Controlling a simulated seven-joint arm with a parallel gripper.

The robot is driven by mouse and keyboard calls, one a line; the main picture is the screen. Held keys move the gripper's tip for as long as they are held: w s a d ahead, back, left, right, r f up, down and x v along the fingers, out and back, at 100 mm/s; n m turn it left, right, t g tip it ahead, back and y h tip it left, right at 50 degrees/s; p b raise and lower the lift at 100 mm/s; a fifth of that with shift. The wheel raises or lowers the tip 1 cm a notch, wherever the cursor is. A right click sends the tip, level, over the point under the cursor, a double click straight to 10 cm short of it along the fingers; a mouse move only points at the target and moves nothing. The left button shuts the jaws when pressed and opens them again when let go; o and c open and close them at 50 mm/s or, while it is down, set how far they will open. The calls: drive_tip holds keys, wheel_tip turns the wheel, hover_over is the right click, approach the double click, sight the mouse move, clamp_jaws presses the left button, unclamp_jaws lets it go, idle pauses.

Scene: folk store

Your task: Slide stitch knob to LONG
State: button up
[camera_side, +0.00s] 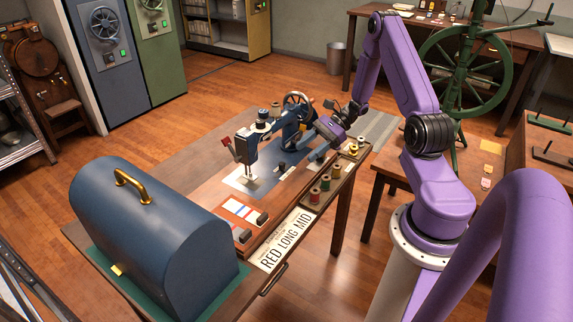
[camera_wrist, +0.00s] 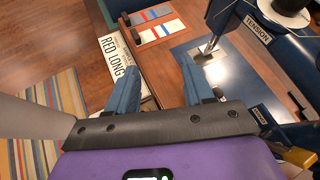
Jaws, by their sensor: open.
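Two slider panels with coloured stripes lie on the wooden sewing table, each with a dark knob at one end. In the side view one knob (camera_side: 262,218) is at the right end of the striped panel (camera_side: 240,209), and the other knob (camera_side: 243,236) is nearer the camera. In the wrist view the knobs (camera_wrist: 126,19) and (camera_wrist: 148,36) are at the panels' left ends. I cannot read which is stitch. My gripper (camera_wrist: 158,62) is open and empty, apart from both knobs.
The blue sewing machine (camera_side: 250,150) stands beside the panels, with a TENSION label. Thread spools (camera_side: 326,182) line the table edge. A blue domed case (camera_side: 150,230) with a brass handle fills the table's near end. Bare wood lies between gripper and panels.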

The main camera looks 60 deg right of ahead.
sight(286, 171)
drive_tip(key=s+d+f+m+t+h, duration=0.1)
drive_tip(key=d+f+m+t+h, duration=0.1)
drive_tip(key=d+f+m+t, duration=0.3)
drive_tip(key=s+d+f+m+t+h, duration=0.1)
drive_tip(key=s+d+m, duration=0.15)
drive_tip(key=d, duration=0.45)
drive_tip(key=shift+m+h, duration=0.25)
drive_tip(key=shift+h, duration=0.05)
drive_tip(key=x, duration=1.8)
drive_tip(key=shift+a+r, duration=0.1)
drive_tip(key=shift+r, duration=0.15)
